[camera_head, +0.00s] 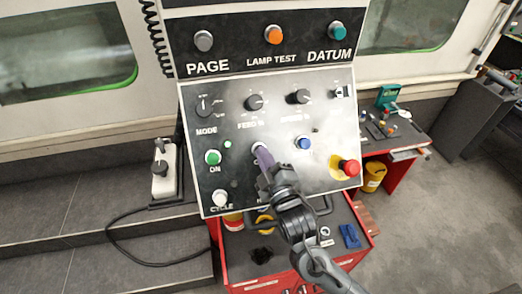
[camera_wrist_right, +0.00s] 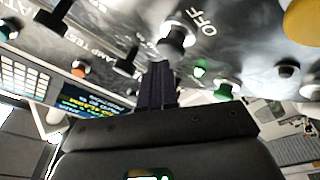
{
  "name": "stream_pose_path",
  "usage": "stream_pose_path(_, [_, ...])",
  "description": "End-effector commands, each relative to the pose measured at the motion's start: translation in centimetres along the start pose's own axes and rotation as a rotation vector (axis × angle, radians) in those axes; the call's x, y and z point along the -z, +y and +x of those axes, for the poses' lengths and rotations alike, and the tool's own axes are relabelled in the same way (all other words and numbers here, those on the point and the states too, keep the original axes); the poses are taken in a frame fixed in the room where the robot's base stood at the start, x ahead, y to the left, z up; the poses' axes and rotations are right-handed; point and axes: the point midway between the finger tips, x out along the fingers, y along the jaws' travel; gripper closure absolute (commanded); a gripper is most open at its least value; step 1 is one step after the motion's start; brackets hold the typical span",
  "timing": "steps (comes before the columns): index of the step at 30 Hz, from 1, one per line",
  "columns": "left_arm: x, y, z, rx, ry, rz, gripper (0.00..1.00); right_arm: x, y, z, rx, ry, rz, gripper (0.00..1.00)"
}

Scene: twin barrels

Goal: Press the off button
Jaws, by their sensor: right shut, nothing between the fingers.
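The off button (camera_wrist_right: 176,40) is a dark round knob with a pale collar, beside the printed word OFF in the right wrist view. In the head view it is mostly hidden behind my right gripper (camera_head: 262,157), with a bit of its rim (camera_head: 255,147) showing. The purple-dark fingers of my right gripper (camera_wrist_right: 159,70) are shut and empty, with their tips right by the off button. I cannot tell whether they touch it. My left gripper is not in view.
The control panel (camera_head: 230,118) holds a green ON button (camera_head: 213,157) to the left, a blue button (camera_head: 304,143) and a red emergency stop (camera_head: 349,168) to the right, and a white CYCLE button (camera_head: 220,198) below. A red tool cart (camera_head: 240,272) stands underneath.

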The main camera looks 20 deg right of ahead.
Motion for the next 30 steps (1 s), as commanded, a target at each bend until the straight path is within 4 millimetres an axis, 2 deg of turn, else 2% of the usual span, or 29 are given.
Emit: stream_pose_path(30, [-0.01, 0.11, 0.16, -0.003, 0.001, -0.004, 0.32, -0.40, -0.38, 0.57, -0.001, 0.000, 0.001, 1.00])
